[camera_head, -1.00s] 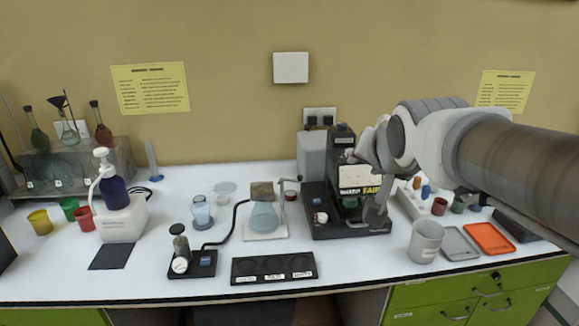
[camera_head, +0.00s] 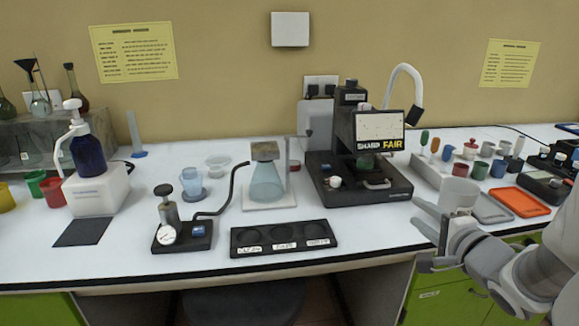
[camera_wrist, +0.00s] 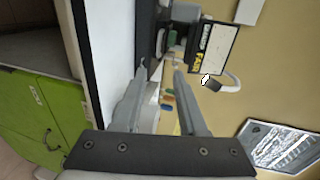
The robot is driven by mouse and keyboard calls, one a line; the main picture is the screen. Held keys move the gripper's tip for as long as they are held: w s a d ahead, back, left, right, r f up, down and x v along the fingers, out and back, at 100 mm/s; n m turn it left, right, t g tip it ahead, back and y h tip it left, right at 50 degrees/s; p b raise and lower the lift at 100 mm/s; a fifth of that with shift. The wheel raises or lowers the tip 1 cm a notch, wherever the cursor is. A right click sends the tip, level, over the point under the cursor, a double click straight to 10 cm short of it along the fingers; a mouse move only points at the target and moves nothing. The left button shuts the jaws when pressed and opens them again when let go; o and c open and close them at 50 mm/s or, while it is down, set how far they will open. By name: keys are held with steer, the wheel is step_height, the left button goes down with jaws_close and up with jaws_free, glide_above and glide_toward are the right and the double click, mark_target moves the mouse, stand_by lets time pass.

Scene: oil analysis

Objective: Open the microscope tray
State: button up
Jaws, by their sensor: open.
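The microscope is the black machine (camera_head: 352,172) with a lit screen, standing on the bench right of centre; it also shows in the wrist view (camera_wrist: 213,45), turned on its side. A pale curved handle (camera_head: 378,184) sits low on its front. The tray itself is hard to make out, and I cannot tell whether it is out at all. My gripper (camera_head: 424,236) is at the bench's front edge, right of and nearer than the microscope, apart from it. In the wrist view its two fingers (camera_wrist: 161,67) are spread and empty, pointing toward the microscope.
A black three-well plate (camera_head: 283,238) lies front centre. A flask (camera_head: 266,182) stands left of the microscope. Bench is clear in front of the microscope.

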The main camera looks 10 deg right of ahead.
steer(key=shift+a+p, duration=0.1)
steer(key=shift+p, duration=0.3)
steer(key=p, duration=0.3)
glide_toward(380, 187)
steer(key=x, duration=0.7)
steer(key=shift+w+f, duration=0.15)
steer(key=shift+w, duration=0.1)
steer(key=shift+w+f, duration=0.1)
steer(key=shift+w, duration=0.6)
jaws_close()
stand_by(0.4)
